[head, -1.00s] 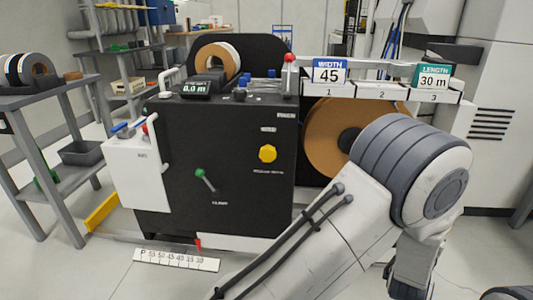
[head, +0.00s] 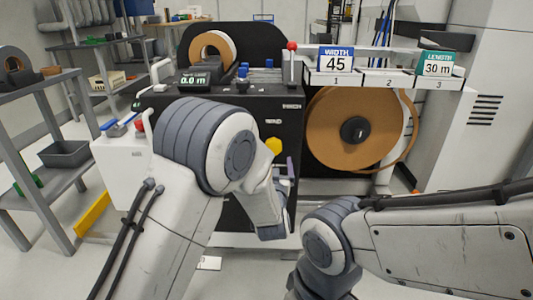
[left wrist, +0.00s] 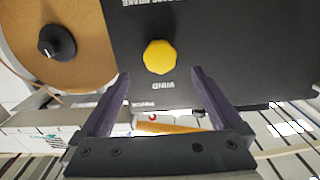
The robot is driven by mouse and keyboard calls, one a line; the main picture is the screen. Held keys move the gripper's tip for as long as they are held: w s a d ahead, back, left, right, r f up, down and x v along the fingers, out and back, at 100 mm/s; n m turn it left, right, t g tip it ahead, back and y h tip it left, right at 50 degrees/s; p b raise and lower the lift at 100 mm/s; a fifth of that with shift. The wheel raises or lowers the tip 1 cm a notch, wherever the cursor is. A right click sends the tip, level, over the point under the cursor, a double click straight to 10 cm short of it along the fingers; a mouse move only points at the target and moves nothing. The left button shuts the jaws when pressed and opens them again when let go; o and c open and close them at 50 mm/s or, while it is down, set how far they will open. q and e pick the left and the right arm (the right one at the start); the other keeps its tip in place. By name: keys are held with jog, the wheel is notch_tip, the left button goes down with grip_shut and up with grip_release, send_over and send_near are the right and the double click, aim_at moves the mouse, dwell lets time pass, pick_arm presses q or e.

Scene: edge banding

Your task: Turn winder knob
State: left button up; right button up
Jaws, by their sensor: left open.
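The yellow winder knob (head: 274,146) is on the front of the black machine, partly hidden by my left arm in the head view. A small label above it seems to read WIND. In the left wrist view the yellow knob (left wrist: 160,57) is fully visible against the black panel, with the picture upside down. My left gripper (left wrist: 160,75) is open and empty; its two purple fingers point at the panel, one on each side of the knob's line. Whether the fingertips reach the knob's depth I cannot tell. My right arm shows at the lower right; its gripper is out of view.
A large brown roll (head: 335,140) with a black hub is right of the knob. A red-topped lever (head: 292,58) and a 0.0 m display (head: 193,79) are on top of the machine. Grey shelving (head: 35,92) stands left. WIDTH 45 (head: 336,60) and LENGTH 30 m (head: 438,65) signs stand right.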

aim_at(273, 149)
pick_arm(q)
jog(key=w+b, duration=0.1)
jog(key=w, duration=0.5)
jog(key=shift+f, duration=0.1)
jog(key=shift+w+b, duration=0.35)
jog(key=shift+w, duration=0.25)
jog(key=c, duration=1.4)
